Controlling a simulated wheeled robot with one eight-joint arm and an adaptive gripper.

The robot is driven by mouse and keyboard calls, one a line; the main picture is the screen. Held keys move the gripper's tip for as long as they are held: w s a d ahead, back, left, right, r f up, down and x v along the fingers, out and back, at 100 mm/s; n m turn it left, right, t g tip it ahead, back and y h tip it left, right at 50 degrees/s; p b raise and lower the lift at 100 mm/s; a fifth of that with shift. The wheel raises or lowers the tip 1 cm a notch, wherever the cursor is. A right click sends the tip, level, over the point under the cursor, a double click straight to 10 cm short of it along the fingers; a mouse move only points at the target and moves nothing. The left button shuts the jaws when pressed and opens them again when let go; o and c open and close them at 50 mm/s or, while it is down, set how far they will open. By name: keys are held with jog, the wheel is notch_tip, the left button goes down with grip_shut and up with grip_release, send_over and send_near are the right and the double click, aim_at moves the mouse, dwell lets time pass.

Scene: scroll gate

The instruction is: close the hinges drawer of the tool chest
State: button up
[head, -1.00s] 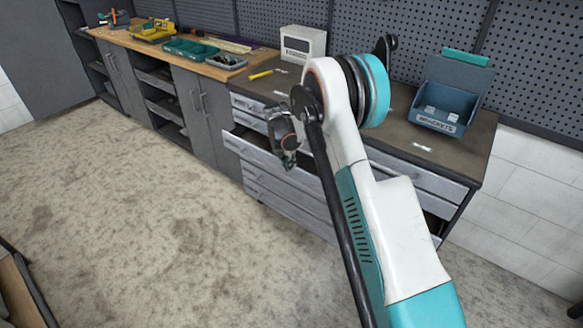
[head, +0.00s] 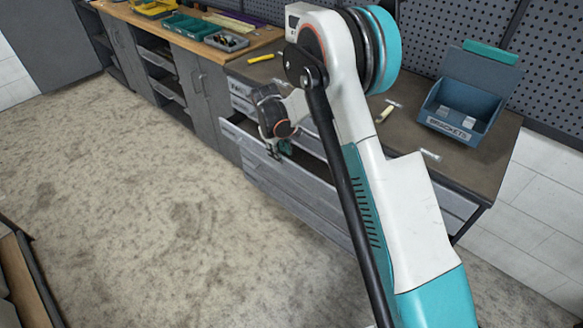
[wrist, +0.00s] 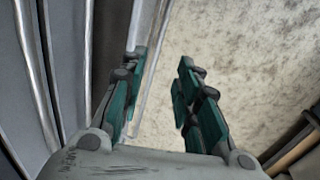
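The grey tool chest (head: 462,205) has several light drawers under a dark top. One upper drawer (head: 238,137) is pulled out, its long front standing proud of the chest; my arm hides its right part. I cannot read its label, so I cannot tell whether it is the hinges drawer. My gripper (head: 277,150) is at the pulled-out drawer's front edge, pointing down. In the wrist view, my gripper (wrist: 162,66) is open with nothing held. The drawer's front edge (wrist: 153,75) runs close beside the left finger, with floor under the right finger; contact cannot be told.
On the worktop are a blue brackets bin (head: 458,112), a yellow tool (head: 261,58) and a small pale-handled item (head: 387,113). Trays (head: 227,41) stand on the wooden bench to the left. The floor (head: 150,190) before the chest is clear. A wooden edge (head: 28,275) shows at lower left.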

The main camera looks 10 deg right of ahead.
aim_at(287, 176)
jog(key=f+b, duration=0.1)
jog(key=f, duration=0.3)
jog(key=w+d+f+b, duration=0.1)
jog(key=f+b, duration=0.1)
jog(key=f, duration=0.3)
jog(key=d+f+b, duration=0.1)
jog(key=f+b, duration=0.1)
jog(key=f, duration=0.2)
jog(key=shift+w+d+f, duration=0.1)
jog(key=shift+w+f, duration=0.15)
jog(key=shift+w, duration=0.05)
grip_shut()
